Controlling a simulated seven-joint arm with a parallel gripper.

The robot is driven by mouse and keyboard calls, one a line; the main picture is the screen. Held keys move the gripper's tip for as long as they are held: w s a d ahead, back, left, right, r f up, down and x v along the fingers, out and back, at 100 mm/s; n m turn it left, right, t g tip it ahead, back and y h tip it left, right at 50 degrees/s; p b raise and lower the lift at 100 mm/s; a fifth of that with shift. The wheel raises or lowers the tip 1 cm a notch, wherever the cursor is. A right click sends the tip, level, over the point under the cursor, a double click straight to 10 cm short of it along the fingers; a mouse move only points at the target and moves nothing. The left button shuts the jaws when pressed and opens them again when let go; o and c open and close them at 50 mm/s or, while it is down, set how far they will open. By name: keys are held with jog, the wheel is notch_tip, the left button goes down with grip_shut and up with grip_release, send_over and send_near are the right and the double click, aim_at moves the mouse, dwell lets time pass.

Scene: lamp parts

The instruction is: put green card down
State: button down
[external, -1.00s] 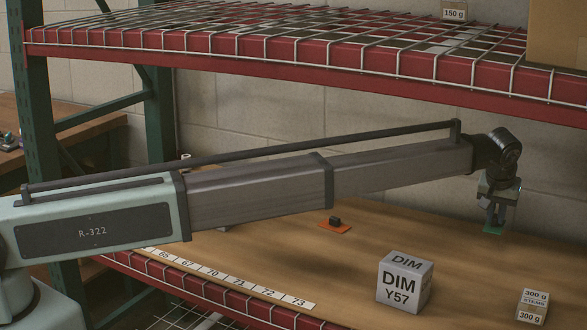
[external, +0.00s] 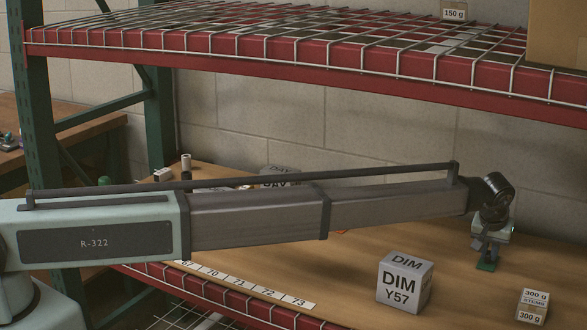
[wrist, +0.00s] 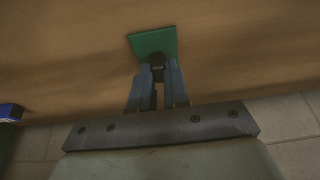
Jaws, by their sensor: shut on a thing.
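The green card (external: 486,266) is under my gripper (external: 487,254) at the right of the external view, low over the wooden shelf board. In the wrist view the card (wrist: 150,41) is a flat green square lying beyond the fingertips. My gripper (wrist: 157,72) is shut on a small dark knob (wrist: 157,73) at the card's near side. The card looks about level and at or very close to the board; I cannot tell whether it touches.
A grey DIM Y57 box (external: 404,283) stands left of the card, and a small 300 g box (external: 532,306) stands to its right and nearer. My arm hides most of an orange card (external: 342,231). A red-edged wire shelf (external: 300,50) hangs above. Bare board surrounds the card.

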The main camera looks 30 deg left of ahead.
jog(key=shift+f, duration=0.1)
jog(key=c, duration=1.1)
grip_release()
jog(key=v, duration=1.2)
